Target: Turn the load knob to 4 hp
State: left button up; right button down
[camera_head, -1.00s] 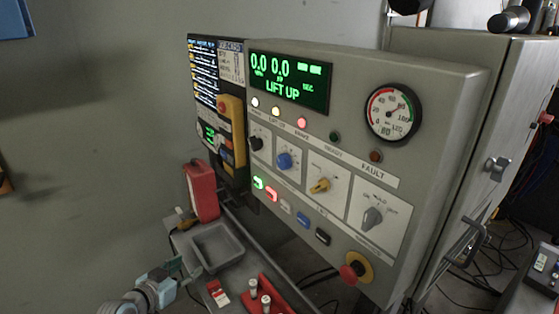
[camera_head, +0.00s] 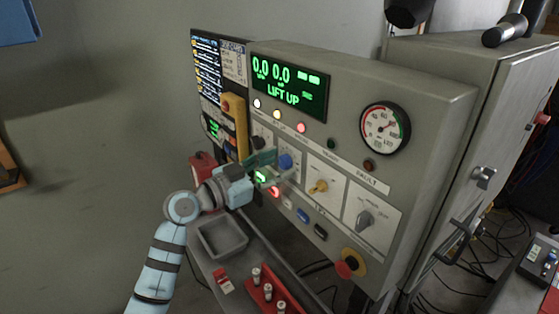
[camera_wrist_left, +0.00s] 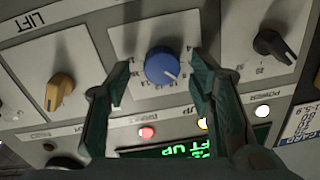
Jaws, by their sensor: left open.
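A blue knob (camera_head: 285,162) with a small numbered scale sits on the grey control panel (camera_head: 345,95), second from the left in the knob row. It also shows in the left wrist view (camera_wrist_left: 162,66), with a pale mark at its lower right there; a "4" shows near its right side. My left gripper (camera_head: 270,168) is open in front of the panel. In the left wrist view its green fingers (camera_wrist_left: 160,74) stand on either side of the blue knob, with gaps visible; contact cannot be seen. My right gripper is not in view.
A yellow knob (camera_head: 318,187) and a grey knob (camera_head: 365,220) stand to the right, a black knob (camera_wrist_left: 276,46) on the other side. Coloured buttons, a red-yellow emergency stop (camera_head: 347,266) and a grey tray (camera_head: 222,238) lie below. The display (camera_head: 288,85) reads LIFT UP.

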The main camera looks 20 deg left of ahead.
pick_arm(q)
jog(key=shift+w+d, duration=0.2)
jog(key=shift+w, duration=0.15)
jog(key=shift+a, duration=0.1)
jog(key=c, duration=1.2)
jog(key=shift+o, duration=0.2)
jog(key=shift+n, duration=0.5)
jog(key=n+p, duration=0.2)
jog(key=n, duration=0.3)
jog(key=shift+p, duration=0.4)
jog(key=n+p, duration=0.2)
jog(key=n, duration=0.3)
jog(key=shift+n+g, duration=0.3)
jog(key=shift+n, duration=0.1)
